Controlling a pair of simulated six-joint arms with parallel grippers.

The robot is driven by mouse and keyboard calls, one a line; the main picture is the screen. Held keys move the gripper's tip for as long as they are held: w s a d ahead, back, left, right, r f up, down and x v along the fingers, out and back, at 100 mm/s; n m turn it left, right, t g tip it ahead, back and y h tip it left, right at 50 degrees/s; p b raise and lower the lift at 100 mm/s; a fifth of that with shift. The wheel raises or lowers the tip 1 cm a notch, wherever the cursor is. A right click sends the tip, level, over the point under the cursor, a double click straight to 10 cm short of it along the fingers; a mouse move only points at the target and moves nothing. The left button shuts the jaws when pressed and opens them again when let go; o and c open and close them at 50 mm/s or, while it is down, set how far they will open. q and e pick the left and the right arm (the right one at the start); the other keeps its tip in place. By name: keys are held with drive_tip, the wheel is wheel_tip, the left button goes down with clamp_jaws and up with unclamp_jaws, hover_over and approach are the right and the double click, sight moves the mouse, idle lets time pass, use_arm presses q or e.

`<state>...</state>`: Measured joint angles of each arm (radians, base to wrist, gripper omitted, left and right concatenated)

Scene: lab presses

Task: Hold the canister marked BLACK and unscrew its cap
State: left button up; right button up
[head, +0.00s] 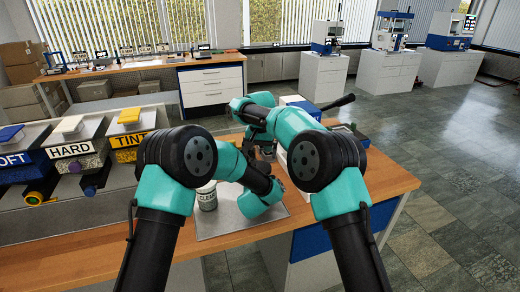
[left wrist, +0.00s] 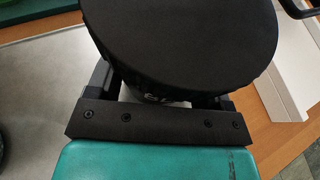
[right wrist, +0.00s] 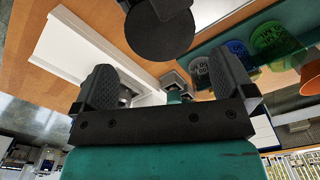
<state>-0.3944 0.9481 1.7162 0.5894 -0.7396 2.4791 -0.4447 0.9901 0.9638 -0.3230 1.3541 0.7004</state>
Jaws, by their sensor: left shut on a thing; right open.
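The canister marked BLACK fills much of the left wrist view under its wide black cap (left wrist: 185,40); only a sliver of its pale body and label (left wrist: 165,98) shows. My left gripper (left wrist: 160,100) is shut on the body just below the cap, its fingers partly hidden by it. In the right wrist view the round black cap (right wrist: 158,32) lies beyond my open, empty right gripper (right wrist: 168,62), apart from its fingers. In the head view my right gripper (head: 264,148) points down over the bench; my arms mostly hide the canister there.
A canister marked CLEAR (head: 207,197) stands on the grey mat (head: 215,226), left of my left forearm. A white tray-like piece (left wrist: 285,75) lies beside the held canister. Blue (right wrist: 236,48) and green (right wrist: 270,42) cups show in the right wrist view. Labelled bins (head: 75,150) stand left.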

drive_tip(key=m, duration=0.1)
drive_tip(key=r+m, duration=0.1)
drive_tip(key=m, duration=0.1)
drive_tip(key=shift+r, duration=0.15)
drive_tip(key=shift+f, duration=4)
drive_tip(key=c, duration=0.7)
drive_tip(key=n, duration=0.6)
